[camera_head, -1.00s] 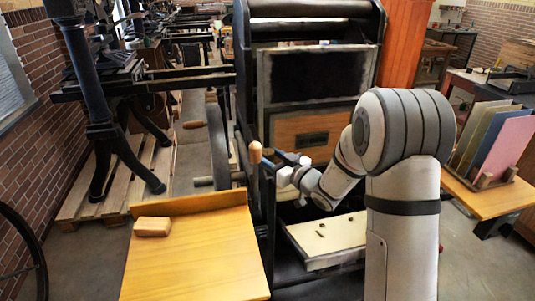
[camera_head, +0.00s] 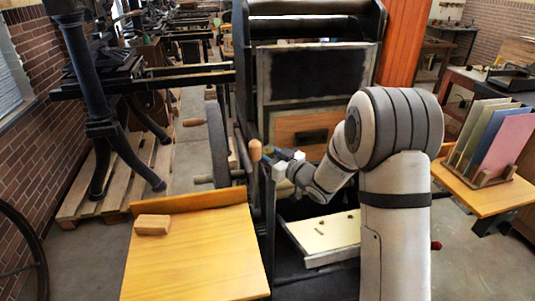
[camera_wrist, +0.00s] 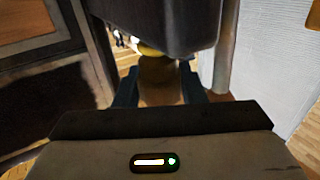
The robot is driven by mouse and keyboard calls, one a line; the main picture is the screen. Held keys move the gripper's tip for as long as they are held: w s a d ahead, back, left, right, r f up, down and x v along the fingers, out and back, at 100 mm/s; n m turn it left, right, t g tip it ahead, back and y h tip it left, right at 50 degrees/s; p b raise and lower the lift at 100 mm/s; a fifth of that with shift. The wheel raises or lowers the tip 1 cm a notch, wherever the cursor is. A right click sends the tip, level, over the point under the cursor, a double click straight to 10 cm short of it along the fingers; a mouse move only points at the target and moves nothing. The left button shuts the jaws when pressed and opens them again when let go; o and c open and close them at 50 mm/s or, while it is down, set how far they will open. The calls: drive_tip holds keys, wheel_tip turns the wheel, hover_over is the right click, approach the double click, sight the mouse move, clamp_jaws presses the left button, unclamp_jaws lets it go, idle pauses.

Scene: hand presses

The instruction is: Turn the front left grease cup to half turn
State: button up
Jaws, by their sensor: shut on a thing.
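The grease cup (camera_wrist: 160,80) shows in the wrist view as a tan, brass-like round piece with a yellow ring above it, under a dark press part. My gripper (camera_wrist: 158,92) has one teal finger on each side of it and is shut on it. In the head view my gripper (camera_head: 269,157) is at the left side of the dark press frame, by a wooden knob (camera_head: 255,150). The cup cannot be made out there. The fingers and dark part hide much of it, and I cannot read its turn angle.
A wooden table (camera_head: 195,255) with a small wooden block (camera_head: 153,224) stands at the front left. A flywheel (camera_head: 218,145) is left of my gripper. A pale tray (camera_head: 325,235) lies below my arm. A rack of coloured boards (camera_head: 490,145) is at the right.

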sight(273, 155)
drive_tip(key=shift+n+g+y, duration=1.4)
drive_tip(key=shift+n+g, duration=0.1)
drive_tip(key=shift+g, duration=0.4)
drive_tip(key=o, duration=0.7)
drive_tip(key=b+v, duration=0.1)
drive_tip(key=v, duration=0.7)
drive_tip(key=shift+w, duration=0.1)
drive_tip(key=shift+r, duration=0.15)
